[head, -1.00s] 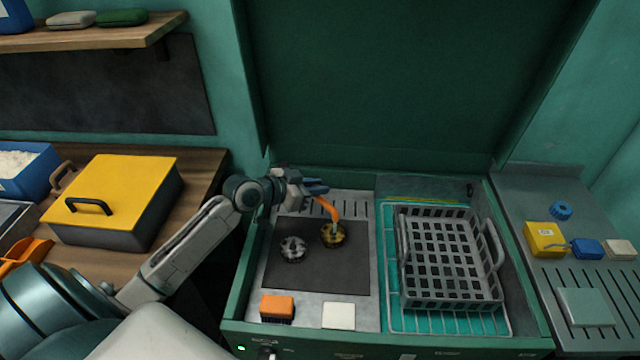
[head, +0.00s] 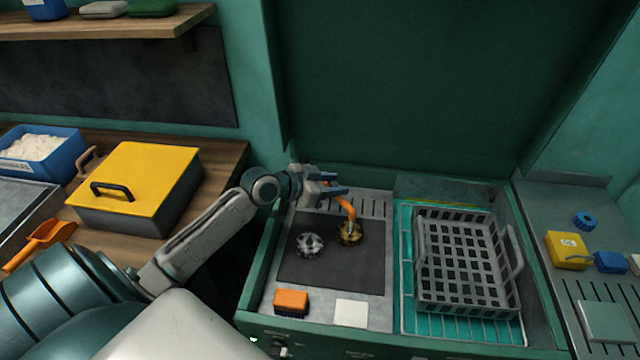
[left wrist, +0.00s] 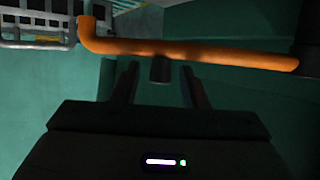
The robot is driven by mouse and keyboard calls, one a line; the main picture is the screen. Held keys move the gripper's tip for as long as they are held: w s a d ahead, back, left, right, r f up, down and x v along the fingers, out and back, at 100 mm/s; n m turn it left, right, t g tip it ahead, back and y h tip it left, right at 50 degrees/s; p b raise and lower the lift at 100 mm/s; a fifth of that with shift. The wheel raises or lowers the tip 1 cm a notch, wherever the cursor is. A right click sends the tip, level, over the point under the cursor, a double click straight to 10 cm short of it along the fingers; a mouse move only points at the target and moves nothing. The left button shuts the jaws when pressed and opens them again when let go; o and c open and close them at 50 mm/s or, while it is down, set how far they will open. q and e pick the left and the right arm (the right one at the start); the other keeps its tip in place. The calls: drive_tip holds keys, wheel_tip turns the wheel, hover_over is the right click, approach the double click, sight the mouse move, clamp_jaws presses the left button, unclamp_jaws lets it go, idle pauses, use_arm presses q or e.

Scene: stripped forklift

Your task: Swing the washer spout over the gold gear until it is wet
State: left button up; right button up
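The orange washer spout (head: 347,207) curves down over the gold gear (head: 349,235) in the head view. A pale streak shows between its tip and the gear; I cannot tell whether the gear is wet. A grey gear (head: 309,244) lies left of it on the dark mat. My left gripper (head: 342,190) is at the upper part of the spout. In the left wrist view the spout (left wrist: 200,52) runs across beyond the fingers. Its dark knob (left wrist: 160,69) lies between the fingertips, with a gap on both sides. The left gripper is open. My right gripper is not in view.
A grey basket (head: 465,265) stands in the washer's right half. A yellow-lidded box (head: 140,185) stands on the left bench. The raised green lid (head: 400,90) rises behind.

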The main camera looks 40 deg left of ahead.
use_arm(q)
drive_tip(key=v, duration=0.5)
drive_tip(key=shift+s+a+r+b, duration=0.1)
drive_tip(key=shift+s+a+b, duration=0.05)
drive_tip(key=shift+s+b, duration=0.25)
drive_tip(key=p+v, duration=0.2)
drive_tip(key=v, duration=0.2)
drive_tip(key=shift+s+a+r, duration=0.15)
drive_tip(key=shift+s, duration=0.1)
